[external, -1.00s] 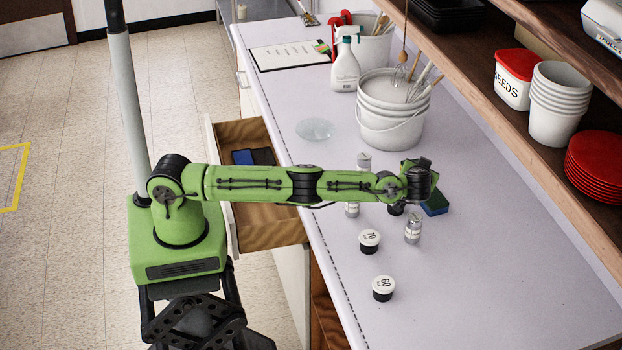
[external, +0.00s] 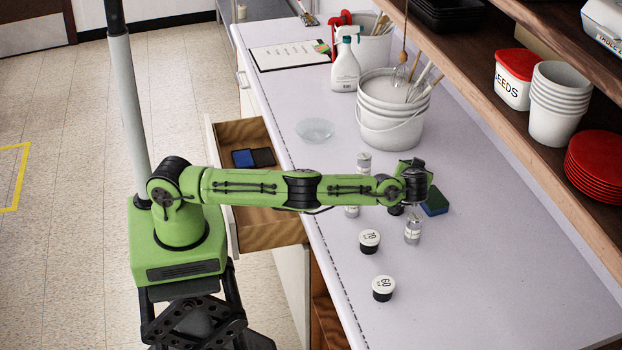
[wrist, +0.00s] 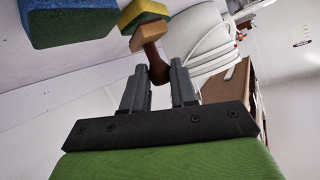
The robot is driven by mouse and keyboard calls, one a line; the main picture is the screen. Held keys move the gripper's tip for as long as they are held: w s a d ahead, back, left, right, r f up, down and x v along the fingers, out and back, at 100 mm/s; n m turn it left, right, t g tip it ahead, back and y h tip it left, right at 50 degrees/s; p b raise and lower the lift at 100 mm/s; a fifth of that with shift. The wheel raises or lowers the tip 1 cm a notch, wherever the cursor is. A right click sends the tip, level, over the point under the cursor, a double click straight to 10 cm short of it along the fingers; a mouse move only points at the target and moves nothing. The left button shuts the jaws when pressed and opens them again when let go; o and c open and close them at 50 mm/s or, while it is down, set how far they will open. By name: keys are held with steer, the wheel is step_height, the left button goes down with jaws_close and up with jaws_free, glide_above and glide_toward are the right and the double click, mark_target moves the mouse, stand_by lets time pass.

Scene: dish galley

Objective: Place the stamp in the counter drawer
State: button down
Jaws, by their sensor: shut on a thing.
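The stamp has a brown wooden handle (wrist: 154,65) and a lighter wooden block beyond it. In the wrist view my gripper (wrist: 159,67) is shut on the handle. In the external view my arm's end hangs over the counter, right of the drawer, and hides the stamp and fingers. The counter drawer (external: 268,234) stands open at the counter's left side, beside my arm. A blue item (external: 243,158) and a dark item (external: 263,156) lie at its far end. My arm covers part of the drawer; its visible near part looks bare.
A blue-green sponge (external: 436,203) lies beside my gripper. Small clear bottles (external: 412,231) and black jars with white lids (external: 369,240) stand close by. A glass bowl (external: 314,130), white buckets (external: 390,125) and a spray bottle (external: 345,70) stand farther back. The counter's near right is clear.

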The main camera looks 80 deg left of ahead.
steer(key=s+a+f+b, duration=0.1)
steer(key=s+a, duration=0.1)
steer(key=s, duration=0.7)
steer(key=s+a+b, duration=0.1)
steer(key=s+a, duration=0.2)
steer(key=s, duration=0.6)
steer(key=s+d+f+p, duration=0.1)
steer(key=s, duration=0.1)
steer(key=s+d+f+m+t+h+p, duration=0.1)
steer(key=s, duration=0.1)
steer(key=s+d+f+m+t+p, duration=0.1)
steer(key=s, duration=0.1)
steer(key=shift+s+d+f, duration=0.15)
steer(key=shift+s+d, duration=0.05)
steer(key=shift+d, duration=0.15)
steer(key=shift+a, duration=0.1)
steer(key=shift+f, duration=0.1)
